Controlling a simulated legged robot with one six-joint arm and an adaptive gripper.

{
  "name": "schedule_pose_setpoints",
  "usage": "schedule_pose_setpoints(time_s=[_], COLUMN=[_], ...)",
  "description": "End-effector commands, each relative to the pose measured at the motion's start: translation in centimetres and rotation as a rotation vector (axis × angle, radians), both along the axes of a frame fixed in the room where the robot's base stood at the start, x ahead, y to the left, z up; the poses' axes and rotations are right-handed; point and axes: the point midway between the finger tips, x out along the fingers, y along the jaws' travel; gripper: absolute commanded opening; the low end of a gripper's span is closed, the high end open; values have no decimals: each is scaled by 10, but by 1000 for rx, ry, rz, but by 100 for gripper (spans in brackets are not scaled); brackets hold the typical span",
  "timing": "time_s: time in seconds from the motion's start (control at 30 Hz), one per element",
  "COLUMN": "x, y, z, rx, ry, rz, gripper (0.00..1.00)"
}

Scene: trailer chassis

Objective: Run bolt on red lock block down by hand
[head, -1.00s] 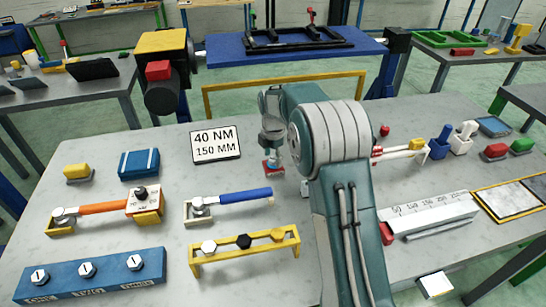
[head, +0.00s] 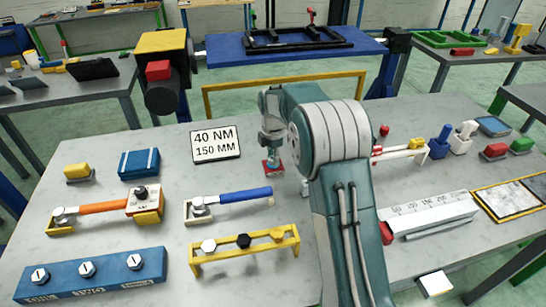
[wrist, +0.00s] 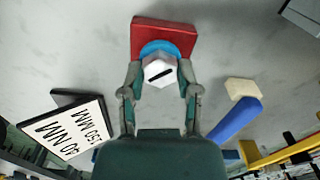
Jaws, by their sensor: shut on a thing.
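The red lock block (wrist: 172,30) lies on the grey table below my gripper (wrist: 160,82). In the head view the red lock block (head: 272,167) shows only in part beneath the gripper. A white hex bolt head (wrist: 159,70) with a dark line across it stands over a blue ring (wrist: 161,48) on the block. My gripper points down, and its two fingers are closed on opposite sides of the bolt head. In the head view my gripper (head: 272,155) is small and partly hidden by my arm. The bolt's shank is hidden.
A sign reading 40 NM 150 MM (head: 215,144) stands left of the gripper. A blue-handled wrench (head: 230,202) and a yellow rack with bolts (head: 245,252) are nearer. An orange wrench (head: 105,208) and a blue bolt block (head: 88,275) are at left.

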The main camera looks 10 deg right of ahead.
Motion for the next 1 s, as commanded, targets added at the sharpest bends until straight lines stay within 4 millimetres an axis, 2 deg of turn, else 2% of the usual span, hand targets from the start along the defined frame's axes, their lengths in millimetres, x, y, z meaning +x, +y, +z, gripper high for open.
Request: schedule_pose_setpoints(time_s=[1.0], x=[2], y=[0], z=[1], rx=[3], ry=[-10], rz=[-945], gripper=[0])
